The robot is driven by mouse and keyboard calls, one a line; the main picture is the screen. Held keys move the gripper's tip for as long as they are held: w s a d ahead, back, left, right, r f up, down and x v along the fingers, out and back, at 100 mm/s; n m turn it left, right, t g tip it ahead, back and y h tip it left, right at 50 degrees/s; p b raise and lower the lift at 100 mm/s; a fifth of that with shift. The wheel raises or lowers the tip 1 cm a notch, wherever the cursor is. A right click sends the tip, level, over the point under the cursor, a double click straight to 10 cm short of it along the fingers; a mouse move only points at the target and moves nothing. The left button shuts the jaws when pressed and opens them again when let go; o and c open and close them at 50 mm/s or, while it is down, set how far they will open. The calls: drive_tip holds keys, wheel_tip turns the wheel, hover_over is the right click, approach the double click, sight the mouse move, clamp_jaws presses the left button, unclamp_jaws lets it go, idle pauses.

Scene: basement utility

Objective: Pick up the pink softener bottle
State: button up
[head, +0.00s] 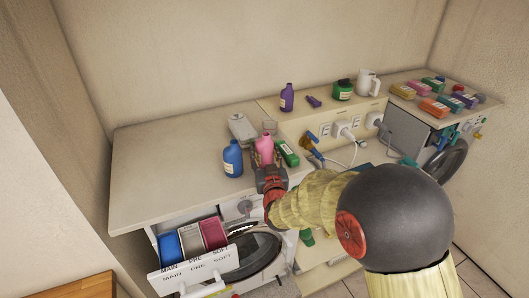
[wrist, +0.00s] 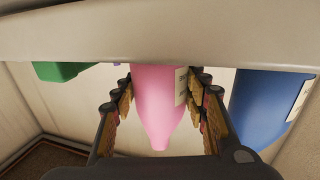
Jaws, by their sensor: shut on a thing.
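The pink softener bottle (head: 264,149) stands upright at the counter's front part, between a blue bottle and a green box. My gripper (head: 268,174) reaches it from the front and is shut on it. In the wrist view, which appears upside down, the pink bottle (wrist: 155,105) sits between the two fingers of my gripper (wrist: 160,88), with its label to the right. The bottle's base is hidden, so I cannot tell whether it touches the counter.
The blue bottle (head: 233,158) is close on the left, the green box (head: 288,153) close on the right. A grey container (head: 242,128) stands behind. Below is an open detergent drawer (head: 190,272) with blue, grey and pink compartments. The counter's left side (head: 160,165) is clear.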

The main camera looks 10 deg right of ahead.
sight(266, 146)
drive_tip(key=shift+r, duration=0.15)
drive_tip(key=shift+r, duration=0.25)
drive_tip(key=r, duration=0.3)
drive_tip(key=shift+s+r+p, duration=0.2)
drive_tip(key=shift+s+p, duration=0.05)
drive_tip(key=shift+p, duration=0.15)
drive_tip(key=s+r, duration=0.3)
drive_tip(key=s+r+p, duration=0.1)
drive_tip(key=r, duration=0.1)
drive_tip(key=shift+s+d+r, duration=0.2)
drive_tip(key=shift+s+d, duration=0.1)
drive_tip(key=s+r, duration=0.1)
drive_tip(key=s, duration=0.2)
drive_tip(key=s+r, duration=0.1)
drive_tip(key=s, duration=0.2)
drive_tip(key=s+d+r+p, duration=0.1)
drive_tip(key=s, duration=0.1)
drive_tip(key=shift+s+r, duration=0.2)
drive_tip(key=shift+s, duration=0.2)
